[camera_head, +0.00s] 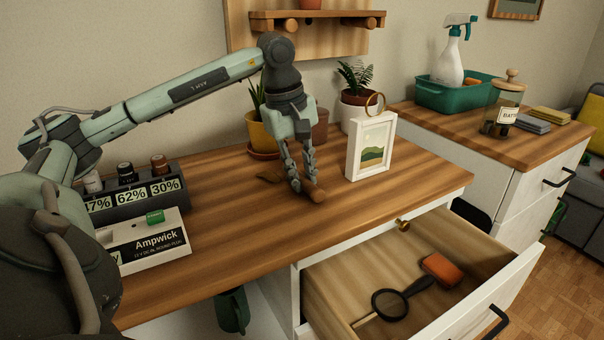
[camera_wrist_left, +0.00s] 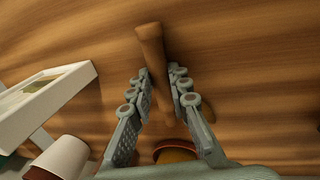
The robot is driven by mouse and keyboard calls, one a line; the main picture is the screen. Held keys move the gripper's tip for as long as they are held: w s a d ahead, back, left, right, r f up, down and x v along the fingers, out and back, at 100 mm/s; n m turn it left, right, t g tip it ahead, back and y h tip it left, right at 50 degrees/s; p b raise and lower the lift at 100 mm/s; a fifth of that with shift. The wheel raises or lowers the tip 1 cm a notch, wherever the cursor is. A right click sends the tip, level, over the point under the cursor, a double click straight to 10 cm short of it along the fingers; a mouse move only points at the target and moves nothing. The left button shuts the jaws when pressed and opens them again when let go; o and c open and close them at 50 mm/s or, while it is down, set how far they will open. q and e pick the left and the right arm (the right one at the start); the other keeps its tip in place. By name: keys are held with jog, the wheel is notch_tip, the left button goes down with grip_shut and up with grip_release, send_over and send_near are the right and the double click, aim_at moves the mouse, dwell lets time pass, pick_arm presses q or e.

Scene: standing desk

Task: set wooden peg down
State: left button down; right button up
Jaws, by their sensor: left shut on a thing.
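The wooden peg (camera_head: 318,196) is a short brown rod at the tips of my left gripper (camera_head: 305,188), low over the desk top. I cannot tell whether the peg touches the wood. My right gripper is not in view.
A white picture frame (camera_head: 371,147) stands just right of the gripper. Potted plants (camera_head: 262,128) stand behind it. A battery charger (camera_head: 150,240) is at left. The front drawer (camera_head: 330,280) is open, holding a magnifying glass (camera_head: 390,303) and orange block (camera_head: 441,270). The desk's front middle is clear.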

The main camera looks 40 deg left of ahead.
pick_arm(q)
jog(key=c, duration=1.4)
grip_release()
jog(key=shift+c, duration=0.2)
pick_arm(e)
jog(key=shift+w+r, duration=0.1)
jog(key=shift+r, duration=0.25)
pick_arm(q)
jog(key=shift+r, duration=0.45)
notch_tip(320, 180, up, 11)
jog(key=s+p, duration=0.2)
jog(key=shift+a, duration=0.35)
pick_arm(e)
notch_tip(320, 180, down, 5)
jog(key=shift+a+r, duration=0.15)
pick_arm(q)
jog(key=shift+s, duration=0.1)
